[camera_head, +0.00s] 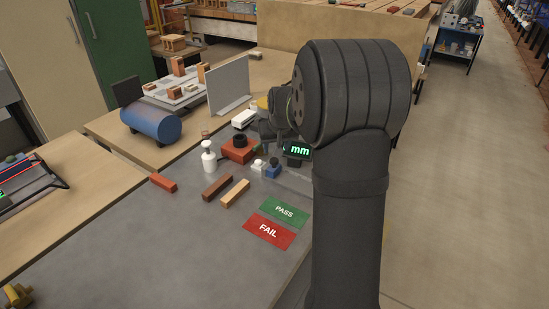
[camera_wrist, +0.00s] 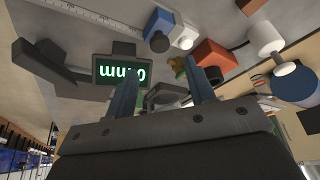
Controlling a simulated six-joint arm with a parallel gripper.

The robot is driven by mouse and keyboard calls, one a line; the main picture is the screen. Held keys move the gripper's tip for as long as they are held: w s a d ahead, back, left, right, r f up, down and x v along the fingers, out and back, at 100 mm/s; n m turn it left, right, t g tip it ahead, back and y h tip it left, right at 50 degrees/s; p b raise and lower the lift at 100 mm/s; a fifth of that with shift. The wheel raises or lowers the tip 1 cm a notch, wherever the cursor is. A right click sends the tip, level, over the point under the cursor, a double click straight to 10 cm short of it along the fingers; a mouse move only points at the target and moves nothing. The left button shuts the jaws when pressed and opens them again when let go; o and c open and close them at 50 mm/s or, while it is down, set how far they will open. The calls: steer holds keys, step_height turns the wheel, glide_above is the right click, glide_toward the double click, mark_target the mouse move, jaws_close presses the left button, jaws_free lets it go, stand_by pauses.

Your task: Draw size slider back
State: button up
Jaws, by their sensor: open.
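A dark display box with green "mm" lettering (camera_wrist: 122,70) appears upside down in the wrist view, just beyond my left finger. It also shows in the head view (camera_head: 298,151), beside my arm. A dark angled bar (camera_wrist: 45,65) lies left of the display; I cannot tell for sure which dark part is the size slider. My gripper (camera_wrist: 160,74) is open, its two fingers apart with no object clearly gripped. A dark grey part (camera_wrist: 165,96) shows between the fingers, partly hidden. In the head view my arm hides most of the gripper and gauge.
An orange-red block with a dark ring (camera_head: 238,148), a blue block (camera_head: 273,171) and a white bottle (camera_head: 209,157) stand close by. Brown (camera_head: 217,187) and tan (camera_head: 235,193) bars lie near the green PASS (camera_head: 284,210) and red FAIL (camera_head: 268,231) pads.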

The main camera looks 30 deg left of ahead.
mark_target(275, 160)
steer(key=x, duration=0.7)
steer(key=shift+w+a+f, duration=0.1)
steer(key=shift+f, duration=0.15)
jaws_close()
